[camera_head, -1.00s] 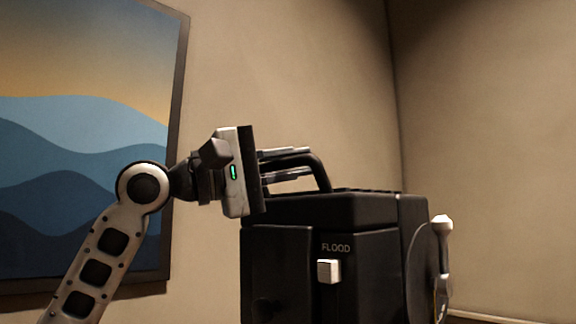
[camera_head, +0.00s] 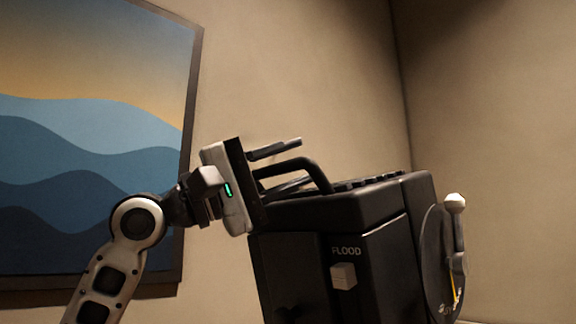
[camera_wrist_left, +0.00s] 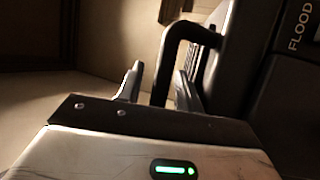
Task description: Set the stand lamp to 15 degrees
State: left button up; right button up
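The stand lamp's black head (camera_head: 345,220) fills the lower right of the head view. It is tilted, its top edge rising to the right. A curved black handle (camera_head: 305,163) stands on top and also shows in the left wrist view (camera_wrist_left: 167,62). A round plate (camera_head: 432,262) with a pale-knobbed lever (camera_head: 456,235) is on its right side; any degree marks are too small to read. My left gripper (camera_head: 298,164) is at the handle with its fingers apart, one above and one below it. In the wrist view a gap shows between one finger and the handle. My right gripper is not in view.
A white square knob (camera_head: 343,276) sits under the word FLOOD on the lamp's front. A framed wave picture (camera_head: 90,150) hangs on the wall behind my left arm. The space above the lamp is clear up to the wall.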

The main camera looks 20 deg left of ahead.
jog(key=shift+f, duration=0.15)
